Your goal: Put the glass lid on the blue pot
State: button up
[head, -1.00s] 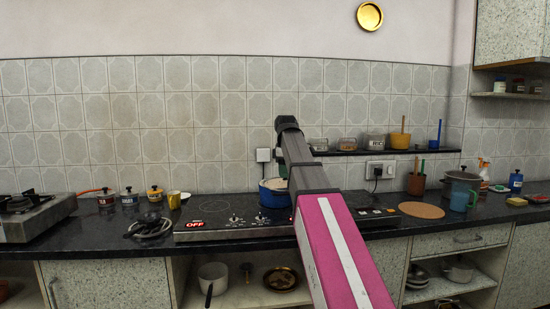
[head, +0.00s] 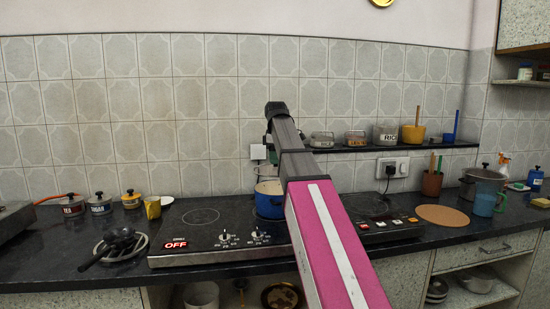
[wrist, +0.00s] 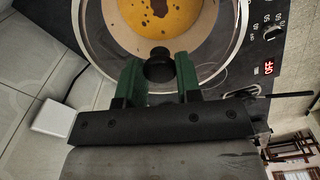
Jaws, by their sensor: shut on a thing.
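The blue pot (head: 268,200) stands upright on the black cooktop, partly behind my arm in the head view. In the wrist view the pot (wrist: 205,40) shows through the glass, with a cream inside and orange-yellow contents with dark specks. The glass lid (wrist: 83,38) has a metal rim and a black knob (wrist: 158,66). My gripper (wrist: 158,74) has green fingers shut on that knob, one on each side. In the head view my gripper is mostly hidden behind my arm, above the pot. The gap between lid and pot cannot be judged exactly.
The cooktop (head: 205,240) has knobs and a red OFF display. A shelf with jars (head: 386,134) runs along the wall behind. Small lidded pots (head: 100,203) and a yellow mug (head: 153,207) stand left. A round cork mat (head: 442,215) lies right.

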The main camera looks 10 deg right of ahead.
aim_at(276, 166)
dwell(0.3)
jog(key=shift+f, duration=2.7)
jog(key=shift+f, duration=0.75)
jog(key=o, duration=1.1)
